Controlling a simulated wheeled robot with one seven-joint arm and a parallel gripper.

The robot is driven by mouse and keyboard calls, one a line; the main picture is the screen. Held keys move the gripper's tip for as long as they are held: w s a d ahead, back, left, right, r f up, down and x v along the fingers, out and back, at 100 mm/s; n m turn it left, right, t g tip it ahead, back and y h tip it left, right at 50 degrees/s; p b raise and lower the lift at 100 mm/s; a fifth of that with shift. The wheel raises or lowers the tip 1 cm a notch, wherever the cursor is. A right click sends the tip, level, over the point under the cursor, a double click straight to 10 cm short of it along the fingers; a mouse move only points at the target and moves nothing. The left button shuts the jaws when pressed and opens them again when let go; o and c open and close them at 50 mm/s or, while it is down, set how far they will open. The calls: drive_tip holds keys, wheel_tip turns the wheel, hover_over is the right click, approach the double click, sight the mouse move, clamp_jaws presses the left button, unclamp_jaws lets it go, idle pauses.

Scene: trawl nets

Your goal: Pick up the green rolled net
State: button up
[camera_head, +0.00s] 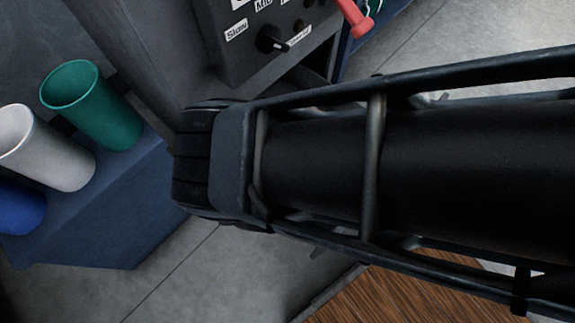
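A green open-ended cylinder (100,115) stands tilted in the picture at the left, its round mouth toward the upper left. It is the only plainly green roll-like thing in view; its surface looks smooth, and I cannot tell whether it is netting. It sits at a dark blue block (120,215), beside a white cylinder (50,155). A large black cylinder with rods around it, probably my arm, spans the right and middle. Its blocky left end lies to the right of the green cylinder, apart from it in the picture. I can make out no gripper fingers.
A blue cylinder (20,208) is cut off at the left edge. A grey control panel (250,60) with a black knob (270,40) and labels stands at the top. A red part (355,15) is beside it. Bare grey floor (215,270) shows below; brown wood (395,300) lies lower right.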

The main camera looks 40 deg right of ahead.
drive_tip(key=c, duration=1.5)
